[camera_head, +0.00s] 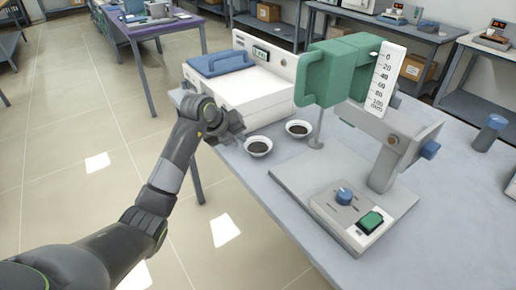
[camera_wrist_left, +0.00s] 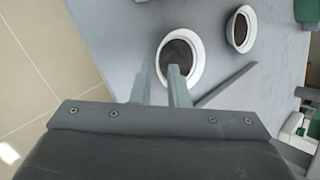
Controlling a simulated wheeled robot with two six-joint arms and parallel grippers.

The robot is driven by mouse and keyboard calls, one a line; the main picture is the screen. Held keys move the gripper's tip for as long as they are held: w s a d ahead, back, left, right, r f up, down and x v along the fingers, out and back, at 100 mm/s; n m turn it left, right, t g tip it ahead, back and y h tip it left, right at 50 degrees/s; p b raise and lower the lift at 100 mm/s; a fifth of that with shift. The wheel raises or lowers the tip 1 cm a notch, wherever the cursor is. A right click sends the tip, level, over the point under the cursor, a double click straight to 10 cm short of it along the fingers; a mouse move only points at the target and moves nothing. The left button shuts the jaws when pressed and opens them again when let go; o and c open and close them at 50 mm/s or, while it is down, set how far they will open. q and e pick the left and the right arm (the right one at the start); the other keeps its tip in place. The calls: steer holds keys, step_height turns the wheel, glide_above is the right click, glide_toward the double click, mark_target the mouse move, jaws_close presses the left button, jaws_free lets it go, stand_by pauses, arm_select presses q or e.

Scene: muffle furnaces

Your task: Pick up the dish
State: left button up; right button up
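Two small white dishes with dark contents are on the grey table. The nearer dish (camera_head: 258,147) is by the table's left edge; the other dish (camera_head: 298,129) is further right and back. In the left wrist view the nearer dish (camera_wrist_left: 194,78) is just beyond my fingers and the other dish (camera_wrist_left: 240,29) is at upper right. My left gripper (camera_head: 240,134) is just left of the nearer dish. Contact cannot be told. My right gripper is not in view.
A white furnace (camera_head: 240,90) with a blue handled part stands behind the dishes. A green device (camera_head: 335,72) with a scale stands on a grey base with a control box (camera_head: 350,215) to the right. The table (camera_head: 262,185) is bare in front of the nearer dish.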

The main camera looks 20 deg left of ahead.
arm_select(q)
steer(key=shift+x, duration=2.25)
jaws_close()
step_height(320, 180, up, 9)
step_height(320, 180, up, 10)
steer(key=p, duration=0.9)
glide_above(244, 153)
steer(key=shift+f, duration=0.15)
steer(key=shift+w+a+b, duration=0.1)
steer(key=shift+b, duration=0.2)
